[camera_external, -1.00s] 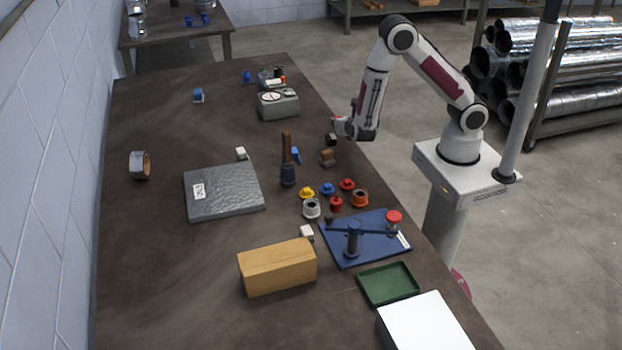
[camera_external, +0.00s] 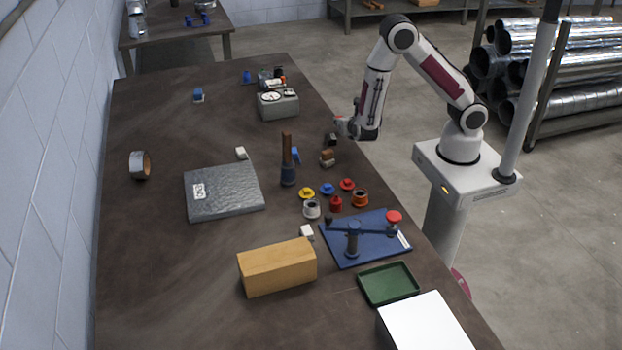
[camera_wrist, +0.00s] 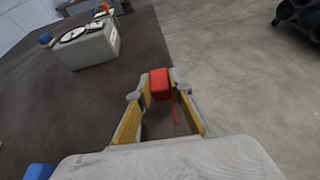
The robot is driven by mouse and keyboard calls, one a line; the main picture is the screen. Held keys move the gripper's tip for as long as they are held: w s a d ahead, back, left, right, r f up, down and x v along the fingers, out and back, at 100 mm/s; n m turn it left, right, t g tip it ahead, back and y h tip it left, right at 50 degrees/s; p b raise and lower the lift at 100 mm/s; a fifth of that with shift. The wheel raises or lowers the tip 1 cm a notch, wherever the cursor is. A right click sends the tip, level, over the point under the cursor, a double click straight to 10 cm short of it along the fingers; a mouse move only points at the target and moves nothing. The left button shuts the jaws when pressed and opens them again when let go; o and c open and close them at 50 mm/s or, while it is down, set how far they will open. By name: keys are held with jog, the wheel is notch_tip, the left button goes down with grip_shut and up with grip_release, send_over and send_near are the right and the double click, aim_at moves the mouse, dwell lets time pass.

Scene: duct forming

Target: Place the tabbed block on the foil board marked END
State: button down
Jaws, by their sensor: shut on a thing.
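My gripper (camera_wrist: 160,90) is shut on a red block (camera_wrist: 160,83), which shows between the fingertips in the wrist view. A thin red strip extends from the block toward the palm. The grey foil board (camera_external: 228,188) lies flat on the table to the left of and nearer the camera than my gripper. It has a small white label (camera_external: 199,191) near its left edge, with lettering too small to read surely. Its top is otherwise bare.
A dark-handled upright tool (camera_external: 288,160) stands between the board and my gripper. A grey box with dials (camera_external: 278,104) is farther back. Several coloured collars (camera_external: 327,189), a blue fixture (camera_external: 366,238) and a wooden block (camera_external: 277,267) are nearer the camera. A tape roll (camera_external: 140,165) lies left.

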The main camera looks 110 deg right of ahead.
jog(key=shift+r, duration=0.15)
notch_tip(320, 180, up, 20)
jog(key=n+t+y, duration=0.8)
jog(key=n+t, duration=0.5)
jog(key=n, duration=0.1)
send_over(230, 191)
notch_tip(230, 191, down, 11)
jog(key=shift+d, duration=0.1)
jog(key=shift+f, duration=3.15)
